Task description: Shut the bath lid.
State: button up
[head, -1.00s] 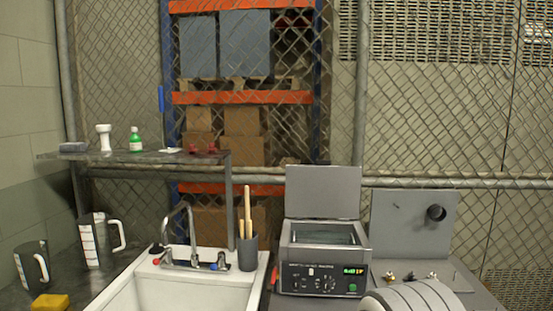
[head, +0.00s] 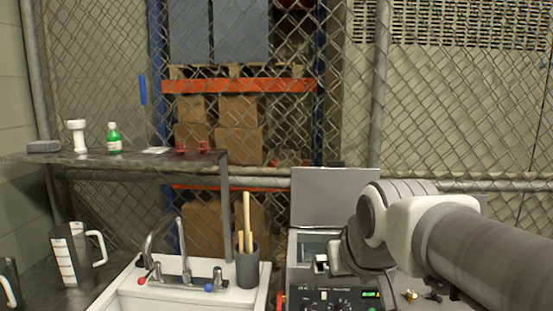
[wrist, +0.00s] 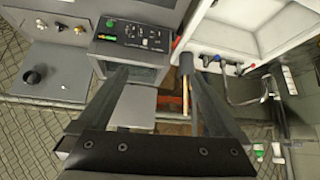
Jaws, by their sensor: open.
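The bath (head: 304,278) is a grey box with a control panel and a green display, right of the sink in the head view. Its grey lid (head: 332,197) stands open and upright at the back. My gripper (head: 322,265) is in front of the bath and hides part of its opening and panel. In the wrist view, which looks upside down, the bath's panel (wrist: 134,35) is at the top and the lid (wrist: 135,107) shows between the fingers. My gripper (wrist: 157,76) is open and empty there. I cannot tell any contact with the lid.
The white sink (head: 150,302) with its faucet (head: 178,250) lies left of the bath. A grey cup (head: 247,268) with wooden sticks stands close beside the bath. A shelf (head: 120,160) and a wire fence are behind. A grey panel with a round knob (wrist: 33,77) is beside the bath.

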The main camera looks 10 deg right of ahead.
jog(key=w+d+r+t+p, duration=0.15)
jog(key=w+r, duration=0.25)
jog(key=w, duration=0.5)
jog(key=w+d+r+t+p, duration=0.1)
jog(key=w+d+r, duration=0.25)
jog(key=w, duration=0.45)
jog(key=m+t+h+p, duration=0.2)
jog(key=t, duration=0.1)
send_near(336, 162)
jog(key=p+x, duration=0.5)
jog(key=x, duration=0.3)
jog(key=shift+w+f, duration=0.2)
jog(key=shift+w, duration=0.1)
grip_shut()
